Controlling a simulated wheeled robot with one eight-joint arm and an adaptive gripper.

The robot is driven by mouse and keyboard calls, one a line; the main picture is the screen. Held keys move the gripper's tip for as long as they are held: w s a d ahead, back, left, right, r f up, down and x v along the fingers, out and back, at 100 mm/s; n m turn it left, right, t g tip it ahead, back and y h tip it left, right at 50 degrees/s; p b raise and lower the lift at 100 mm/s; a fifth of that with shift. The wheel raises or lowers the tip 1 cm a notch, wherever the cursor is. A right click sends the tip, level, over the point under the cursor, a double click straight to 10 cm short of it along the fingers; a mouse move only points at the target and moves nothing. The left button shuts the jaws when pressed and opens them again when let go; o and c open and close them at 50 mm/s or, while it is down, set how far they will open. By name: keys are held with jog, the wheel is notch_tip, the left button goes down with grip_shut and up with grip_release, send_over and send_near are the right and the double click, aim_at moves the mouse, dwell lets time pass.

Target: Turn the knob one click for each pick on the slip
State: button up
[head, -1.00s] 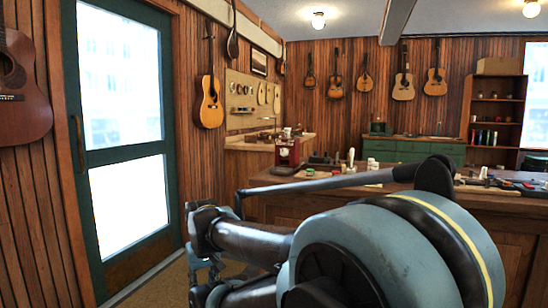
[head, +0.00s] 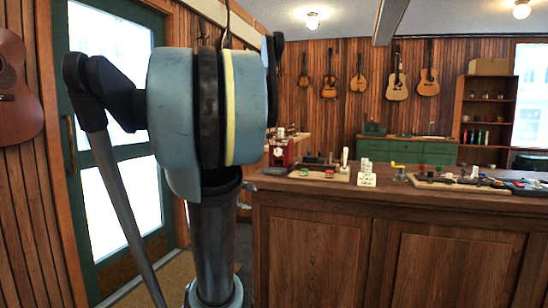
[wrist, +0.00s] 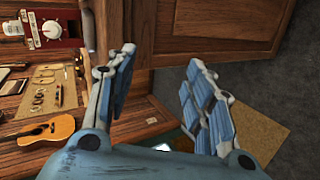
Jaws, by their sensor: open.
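A red box (head: 282,152) stands at the left end of the wooden counter, partly hidden behind my arm in the head view. In the wrist view the red box (wrist: 37,14) is at the top left, with a round white knob (wrist: 52,30) and marks around it on its face. A small pale card (head: 367,179), perhaps the slip, is at the counter's front edge; its marks are too small to read. My gripper (wrist: 161,64) is open and empty, apart from the knob, with the counter's wooden side behind it. The head view does not clearly show my gripper.
The wooden counter (head: 310,240) fills the right. A board with small items (head: 320,175), a yellow-topped piece (head: 397,168) and dark tools (head: 465,182) lie along its top. A green door (head: 85,220) is at left. Guitars (head: 397,85) hang on the walls.

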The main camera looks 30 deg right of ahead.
jog(key=w+d+r+n+t+h, duration=0.25)
jog(key=w+d+r+n, duration=0.25)
jog(key=w+d+r, duration=0.25)
jog(key=n+t+h, duration=0.2)
jog(key=n, duration=0.4)
send_near(276, 153)
jog(key=x, duration=0.9)
jog(key=shift+w+d+f, duration=0.1)
jog(key=shift+d, duration=0.1)
jog(key=c, duration=1)
